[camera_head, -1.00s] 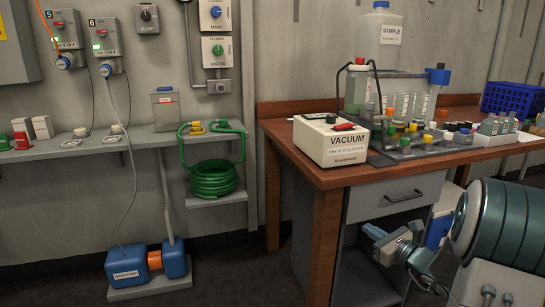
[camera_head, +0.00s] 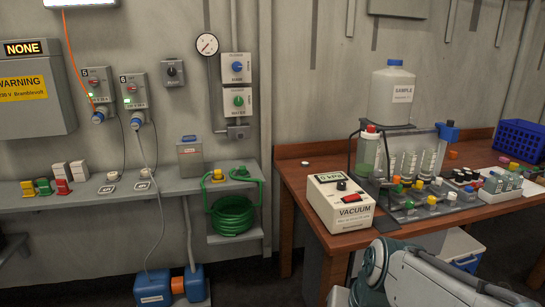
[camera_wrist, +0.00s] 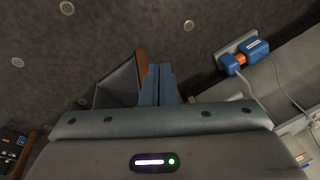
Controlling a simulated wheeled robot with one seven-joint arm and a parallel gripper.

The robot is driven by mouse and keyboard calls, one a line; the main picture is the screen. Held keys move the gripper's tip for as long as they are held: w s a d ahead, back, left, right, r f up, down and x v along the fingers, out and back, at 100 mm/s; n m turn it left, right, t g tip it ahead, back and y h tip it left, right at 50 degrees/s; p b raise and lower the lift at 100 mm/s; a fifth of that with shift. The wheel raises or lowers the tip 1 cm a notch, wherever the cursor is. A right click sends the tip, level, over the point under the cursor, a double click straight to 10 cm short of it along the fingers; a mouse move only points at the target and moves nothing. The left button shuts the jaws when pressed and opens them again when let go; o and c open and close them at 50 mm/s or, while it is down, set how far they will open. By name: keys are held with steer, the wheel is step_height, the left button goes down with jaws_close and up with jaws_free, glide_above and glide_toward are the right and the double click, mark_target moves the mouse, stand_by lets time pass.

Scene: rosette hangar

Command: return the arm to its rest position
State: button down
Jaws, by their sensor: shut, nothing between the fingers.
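My gripper (camera_wrist: 160,85) shows in the wrist view as two blue fingers side by side, shut with nothing between them. It points over the dark floor, and a grey cabinet-like box with a brown edge shows behind it on the left. In the head view only part of my arm shows at the lower right, in front of the wooden bench (camera_head: 290,172). My gripper is out of that view.
A vacuum box (camera_head: 340,203), a sample jug (camera_head: 391,95) and a vial rack (camera_head: 410,165) stand on the bench. A grey shelf (camera_head: 150,190) runs along the wall.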

steer(key=r+n, duration=0.1)
steer(key=s+d+r+h+p, duration=0.1)
steer(key=d+r+n+h, duration=0.1)
steer(key=shift+s+r+n+t+p, duration=0.15)
steer(key=shift+r+n+t+p, duration=0.15)
steer(key=shift+r+t+p, duration=0.1)
stand_by(0.5)
